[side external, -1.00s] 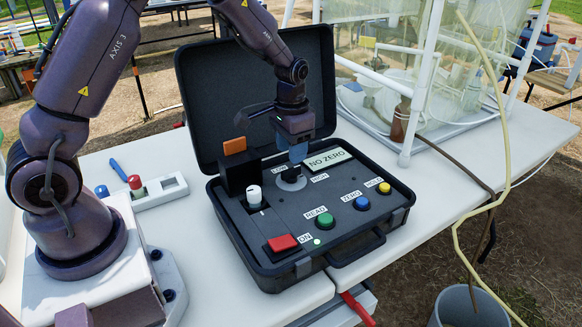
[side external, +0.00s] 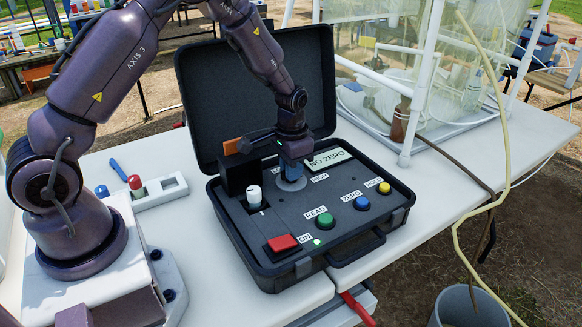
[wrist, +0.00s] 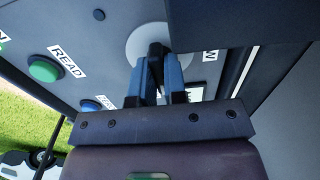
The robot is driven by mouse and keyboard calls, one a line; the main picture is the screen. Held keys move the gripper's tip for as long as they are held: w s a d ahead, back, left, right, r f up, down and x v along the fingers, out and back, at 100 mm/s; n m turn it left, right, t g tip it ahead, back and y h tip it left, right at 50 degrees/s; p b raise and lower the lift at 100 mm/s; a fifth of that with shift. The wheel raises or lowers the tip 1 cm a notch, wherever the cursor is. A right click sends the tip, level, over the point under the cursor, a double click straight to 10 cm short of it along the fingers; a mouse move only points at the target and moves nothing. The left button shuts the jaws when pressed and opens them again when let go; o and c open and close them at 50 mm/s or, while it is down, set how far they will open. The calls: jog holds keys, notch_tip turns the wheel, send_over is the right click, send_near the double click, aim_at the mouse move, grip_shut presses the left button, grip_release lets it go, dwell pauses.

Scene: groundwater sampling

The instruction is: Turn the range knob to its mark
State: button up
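The range knob (wrist: 155,50) is a dark grip on a pale round dial (wrist: 134,42) in the open black meter case. The dial also shows in the side external view (side external: 291,184), partly covered by my gripper. My gripper (side external: 292,173) points down at the dial. In the wrist view its two blue fingers (wrist: 160,75) stand on either side of the knob, very close to it. I cannot tell whether they press on it. The knob's mark and the dial's pointer are hidden or too small to read. A "HIGH" label (side external: 320,177) sits beside the dial.
The panel also has a white-topped knob (side external: 254,194), a red switch (side external: 282,243) and green (side external: 324,221), blue (side external: 361,203) and yellow (side external: 384,187) buttons. A "NO ZERO" display (side external: 329,158) lies behind the dial. The raised lid (side external: 250,80) and a dark block with an orange top (side external: 233,146) stand close by.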

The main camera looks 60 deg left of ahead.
jog(key=n, duration=0.4)
grip_shut()
jog(key=n, duration=0.5)
jog(key=shift+n, duration=0.4)
jog(key=n, duration=0.3)
jog(key=shift+n, duration=0.4)
jog(key=n, duration=0.4)
jog(key=o, duration=0.7)
grip_release()
jog(key=shift+o, duration=0.2)
notch_tip(320, 180, up, 13)
